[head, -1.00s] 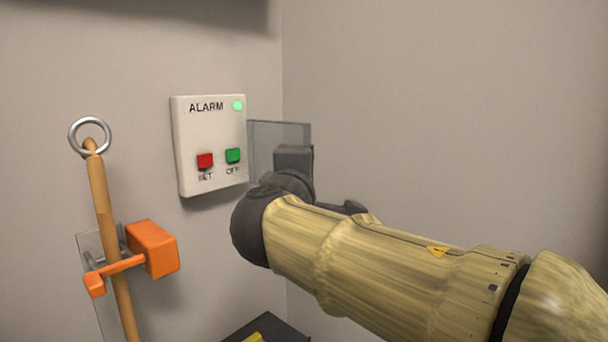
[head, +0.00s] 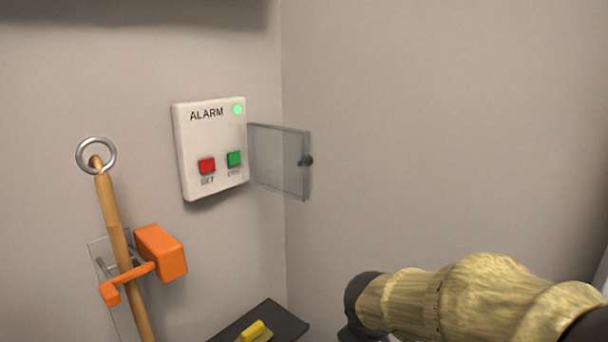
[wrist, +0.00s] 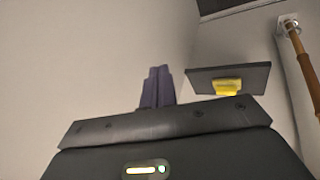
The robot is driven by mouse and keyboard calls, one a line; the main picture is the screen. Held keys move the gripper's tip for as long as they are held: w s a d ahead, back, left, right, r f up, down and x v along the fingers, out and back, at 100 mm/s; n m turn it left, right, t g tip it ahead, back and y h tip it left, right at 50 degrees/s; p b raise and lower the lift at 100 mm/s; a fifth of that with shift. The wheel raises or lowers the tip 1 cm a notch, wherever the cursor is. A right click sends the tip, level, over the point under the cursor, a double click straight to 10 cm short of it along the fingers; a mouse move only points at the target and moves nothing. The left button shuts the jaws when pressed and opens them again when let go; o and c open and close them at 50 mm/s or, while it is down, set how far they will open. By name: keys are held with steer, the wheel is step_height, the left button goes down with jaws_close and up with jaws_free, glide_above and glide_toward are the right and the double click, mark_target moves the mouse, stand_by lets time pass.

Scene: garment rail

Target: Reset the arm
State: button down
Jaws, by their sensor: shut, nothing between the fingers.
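My gripper (wrist: 157,88) shows in the wrist view with its two dark fingers together and nothing between them. In the head view my arm reaches in from the lower right, and the fingers are not visible there. The arm is apart from the white alarm panel (head: 210,133) on the wall. The panel has a red button (head: 207,166), a green button (head: 234,159) and a lit green lamp (head: 238,110). Its clear cover (head: 280,160) stands swung open to the right.
A wooden pole (head: 113,215) with a metal ring stands at the left in an orange clip (head: 162,253). A dark shelf (head: 290,325) with a yellow item (head: 252,331) is low in the corner; the wrist view shows the shelf (wrist: 255,78) too. The right wall is bare.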

steer(key=s+d+f+m+g+y+p, duration=0.2)
steer(key=s+d+f+m+p, duration=0.1)
steer(key=s+f+m, duration=0.2)
steer(key=shift+s+m+g, duration=0.4)
steer(key=shift+s+m, duration=0.6)
steer(key=shift+s, duration=0.7)
